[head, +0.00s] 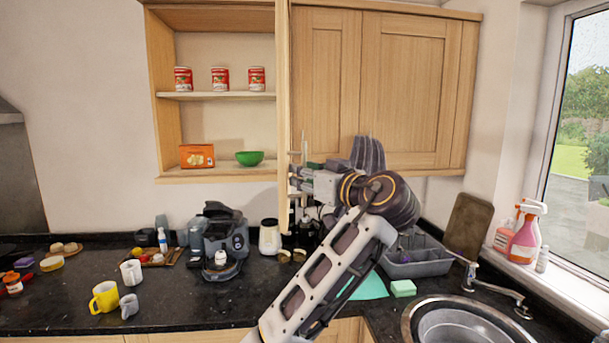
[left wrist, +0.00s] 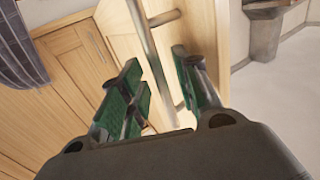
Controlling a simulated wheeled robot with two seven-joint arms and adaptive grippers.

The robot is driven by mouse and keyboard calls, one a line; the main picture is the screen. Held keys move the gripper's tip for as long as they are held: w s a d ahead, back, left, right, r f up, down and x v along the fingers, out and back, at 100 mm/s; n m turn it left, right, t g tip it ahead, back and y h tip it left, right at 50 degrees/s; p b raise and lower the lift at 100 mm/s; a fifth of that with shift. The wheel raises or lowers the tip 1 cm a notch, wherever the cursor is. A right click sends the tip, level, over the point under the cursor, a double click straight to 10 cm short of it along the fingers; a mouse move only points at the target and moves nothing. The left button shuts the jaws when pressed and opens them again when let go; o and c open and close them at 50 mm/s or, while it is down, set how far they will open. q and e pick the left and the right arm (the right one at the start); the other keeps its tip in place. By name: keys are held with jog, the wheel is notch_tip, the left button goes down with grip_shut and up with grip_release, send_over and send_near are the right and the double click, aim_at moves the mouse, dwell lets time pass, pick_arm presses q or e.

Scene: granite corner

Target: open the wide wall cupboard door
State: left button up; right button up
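The wall cupboard's left section is open, and its light wood door (head: 283,110) stands swung out, almost edge-on, at the right side of the opening. In the left wrist view the door's face (left wrist: 195,30) fills the upper middle, with a long metal bar handle (left wrist: 150,45) running down it. My left gripper (head: 297,178) is at the door's lower part. In the left wrist view its green-padded fingers (left wrist: 160,90) are apart, with the bar between them and a gap visible on the right. Contact with the bar is unclear. My right gripper is not in view.
Closed cupboard doors (head: 405,85) are right of the open section. Inside it are red cans (head: 220,79), an orange box (head: 197,156) and a green bowl (head: 250,158). Below, the dark counter (head: 180,300) holds mugs, a coffee machine (head: 225,240), a grey rack (head: 415,265) and a sink.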

pick_arm(q)
jog(key=v, duration=0.6)
jog(key=shift+s+d, duration=0.25)
jog(key=shift+s, duration=0.05)
